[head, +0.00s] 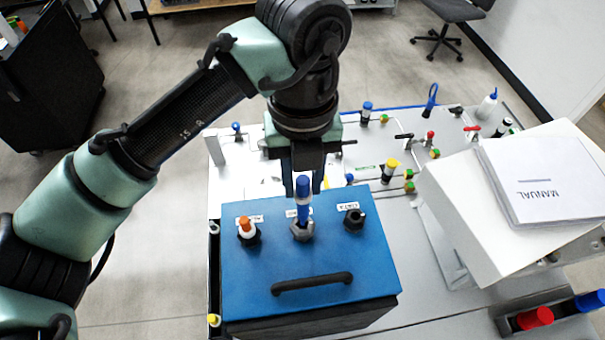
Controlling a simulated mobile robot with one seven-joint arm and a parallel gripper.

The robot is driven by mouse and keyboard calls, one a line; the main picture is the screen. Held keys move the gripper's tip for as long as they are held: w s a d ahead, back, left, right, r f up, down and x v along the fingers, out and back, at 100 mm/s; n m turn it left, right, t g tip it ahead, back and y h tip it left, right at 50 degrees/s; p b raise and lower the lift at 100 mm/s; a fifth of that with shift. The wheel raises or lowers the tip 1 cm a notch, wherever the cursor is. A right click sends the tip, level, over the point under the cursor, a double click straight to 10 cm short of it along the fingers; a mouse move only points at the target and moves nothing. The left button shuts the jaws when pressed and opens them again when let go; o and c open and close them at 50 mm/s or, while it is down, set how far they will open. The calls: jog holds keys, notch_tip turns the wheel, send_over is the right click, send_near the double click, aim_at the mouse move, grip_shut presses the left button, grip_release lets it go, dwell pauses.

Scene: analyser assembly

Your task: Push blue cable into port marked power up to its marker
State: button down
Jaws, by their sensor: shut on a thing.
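A blue cable plug (303,192) stands upright at the middle port (302,231) of a blue box (310,258). A white band shows low on the plug. Its lower end meets the port's grey collar; I cannot tell how deep it sits. My gripper (305,181) points down and is shut on the upper part of the blue cable. The plug partly covers the middle label, so I cannot read its word.
The left port holds an orange and white plug (246,225). The right black port (354,219) looks empty. A black handle (312,283) crosses the box front. A white housing with a manual (545,180) stands right. Several coloured fittings cover the bench behind.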

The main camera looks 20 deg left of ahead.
aim_at(303, 210)
jog(key=shift+w+f, duration=0.15)
jog(key=shift+f, duration=0.15)
dwell(0.5)
jog(key=shift+f+b, duration=0.15)
jog(key=shift+b, duration=0.15)
jog(key=shift+f+b, duration=3.15)
jog(key=shift+f, duration=0.8)
jog(key=c, duration=0.5)
grip_release()
notch_tip(303, 210, up, 7)
jog(key=p, duration=0.6)
jog(key=shift+r, duration=0.1)
